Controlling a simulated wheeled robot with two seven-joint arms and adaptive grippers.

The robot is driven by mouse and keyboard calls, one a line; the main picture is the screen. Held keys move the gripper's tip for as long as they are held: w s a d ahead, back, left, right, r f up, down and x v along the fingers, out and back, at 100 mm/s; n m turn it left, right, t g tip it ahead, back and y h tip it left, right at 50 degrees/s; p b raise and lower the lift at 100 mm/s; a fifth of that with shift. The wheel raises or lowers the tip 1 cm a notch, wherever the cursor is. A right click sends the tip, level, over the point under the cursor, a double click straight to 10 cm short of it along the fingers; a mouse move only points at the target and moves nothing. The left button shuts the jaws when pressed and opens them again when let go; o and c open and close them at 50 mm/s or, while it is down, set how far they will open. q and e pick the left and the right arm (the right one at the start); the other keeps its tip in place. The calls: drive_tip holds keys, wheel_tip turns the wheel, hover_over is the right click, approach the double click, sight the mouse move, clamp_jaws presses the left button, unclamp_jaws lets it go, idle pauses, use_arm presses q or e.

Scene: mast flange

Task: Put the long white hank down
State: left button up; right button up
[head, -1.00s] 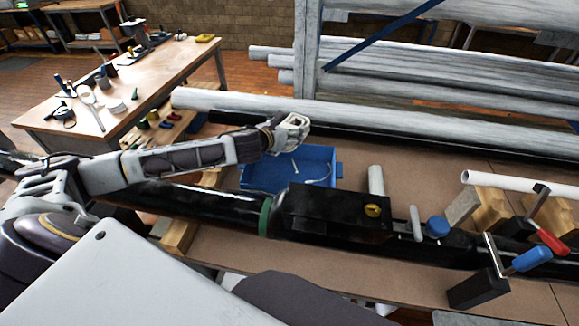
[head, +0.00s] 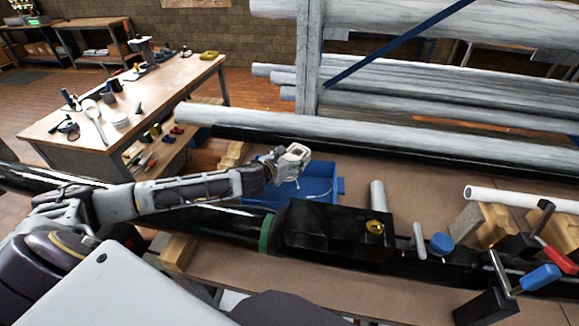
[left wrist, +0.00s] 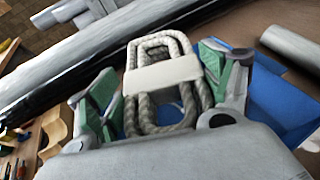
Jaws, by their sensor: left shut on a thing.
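The long white hank (left wrist: 160,80) is a looped, grey-white rope with a broad white band around its middle. In the left wrist view it sits between the green-padded fingers of my left gripper (left wrist: 163,88), which is shut on it. In the head view my left gripper (head: 292,158) is over the left rear part of a blue tray (head: 262,196); the hank is hard to make out there. The tray also shows behind the hank in the left wrist view (left wrist: 275,98). I cannot tell whether the hank touches the tray. My right gripper is not in view.
A black tube with a black clamp block (head: 335,230) runs in front of the tray. A short grey cylinder (head: 377,194) stands to its right. A long pale pole (head: 330,128) lies behind. Red- and blue-handled clamps (head: 540,278) are at the right.

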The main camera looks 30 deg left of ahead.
use_arm(q)
drive_tip(key=shift+f, duration=1.45)
drive_tip(key=shift+f, duration=0.6)
drive_tip(key=o, duration=1.1)
drive_tip(key=shift+s+r, duration=0.15)
drive_tip(key=shift+r, duration=0.5)
drive_tip(key=shift+b+v, duration=0.5)
drive_tip(key=shift+v, duration=5.35)
